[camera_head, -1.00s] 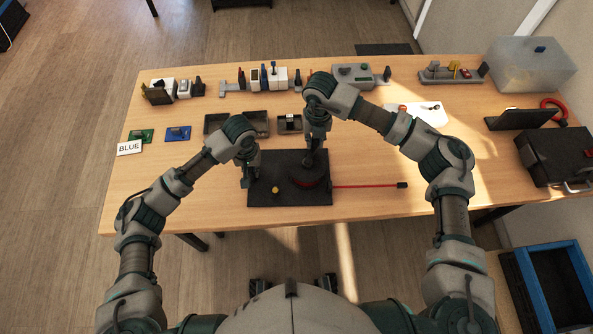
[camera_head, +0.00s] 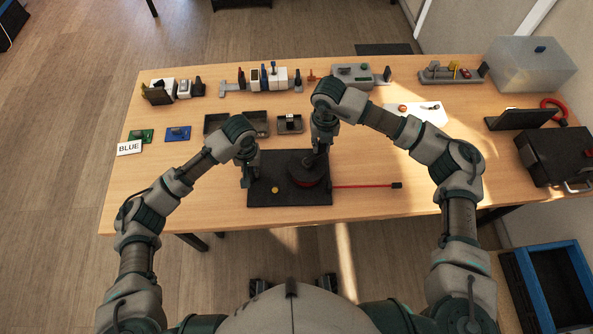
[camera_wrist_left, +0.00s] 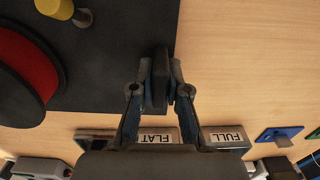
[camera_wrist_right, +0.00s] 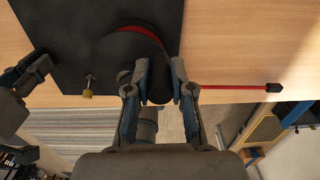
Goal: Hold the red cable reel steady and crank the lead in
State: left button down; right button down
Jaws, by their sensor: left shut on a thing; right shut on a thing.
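The red cable reel (camera_head: 306,184), with black flanges, sits on a dark base plate (camera_head: 310,200) near the table's front edge. Its red lead (camera_head: 360,186) runs right across the table to a black end piece (camera_head: 397,185). My left gripper (camera_head: 247,180) is shut on a dark upright grip (camera_wrist_left: 159,80) at the plate's left edge. My right gripper (camera_head: 318,150) is above the reel, shut on the dark crank handle (camera_wrist_right: 158,88), which its fingers partly hide. A yellow knob (camera_head: 275,190) stands on the plate left of the reel.
Open dark trays (camera_head: 257,123) lie behind the plate. A BLUE label (camera_head: 129,148) is at the left. A black box (camera_head: 560,157) and a clear bin (camera_head: 530,65) stand at the right. The table right of the lead is clear.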

jog(key=shift+s+d, duration=0.1)
jog(key=shift+s+d, duration=0.25)
jog(key=shift+s, duration=0.5)
jog(key=shift+s+d, duration=0.1)
jog(key=shift+s, duration=0.65)
